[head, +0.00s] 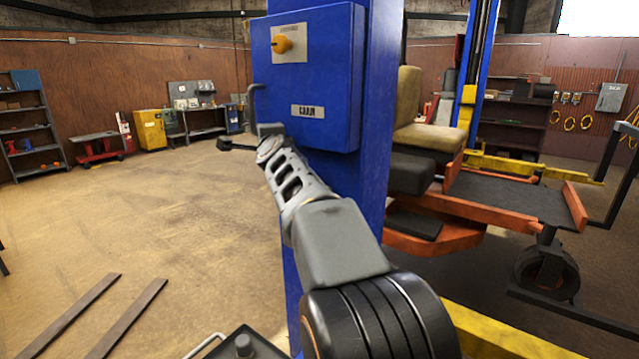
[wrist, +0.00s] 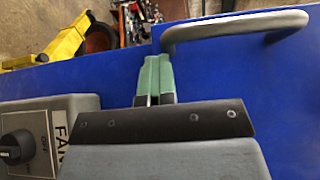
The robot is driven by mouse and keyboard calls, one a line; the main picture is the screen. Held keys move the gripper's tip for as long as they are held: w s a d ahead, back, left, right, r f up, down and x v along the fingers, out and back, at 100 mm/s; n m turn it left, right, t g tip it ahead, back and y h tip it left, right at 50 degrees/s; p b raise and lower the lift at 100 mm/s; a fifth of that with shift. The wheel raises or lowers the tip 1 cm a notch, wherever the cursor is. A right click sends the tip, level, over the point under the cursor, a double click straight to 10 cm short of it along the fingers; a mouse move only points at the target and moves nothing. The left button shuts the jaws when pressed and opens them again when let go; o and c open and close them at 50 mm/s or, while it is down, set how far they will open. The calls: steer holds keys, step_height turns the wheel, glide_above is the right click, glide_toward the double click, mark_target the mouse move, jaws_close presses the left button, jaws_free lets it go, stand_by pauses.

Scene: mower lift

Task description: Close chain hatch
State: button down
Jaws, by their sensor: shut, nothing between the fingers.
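In the wrist view the handle (wrist: 240,27) crosses the upper right over a blue surface (wrist: 260,85). My gripper (wrist: 155,62) shows there as two green fingers, shut together and empty, close to the handle's left end. I cannot tell whether they touch it. In the head view my arm's end is at the hatch's lower left. Whether the hatch is fully flush is unclear.
An orange knob (head: 282,43) sits on a pale plate on the hatch's face. The wrist view shows a grey switch box (wrist: 45,125) with a dark knob and a FAN label. A mower (head: 500,195) is right of the column (head: 378,130). Floor at left is mostly open.

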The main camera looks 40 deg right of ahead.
steer(key=shift+d+r+h, duration=0.25)
steer(key=shift+h, duration=0.05)
stand_by(0.4)
steer(key=shift+a+r+p, duration=0.1)
steer(key=shift+a+p, duration=0.05)
steer(key=shift+p, duration=0.15)
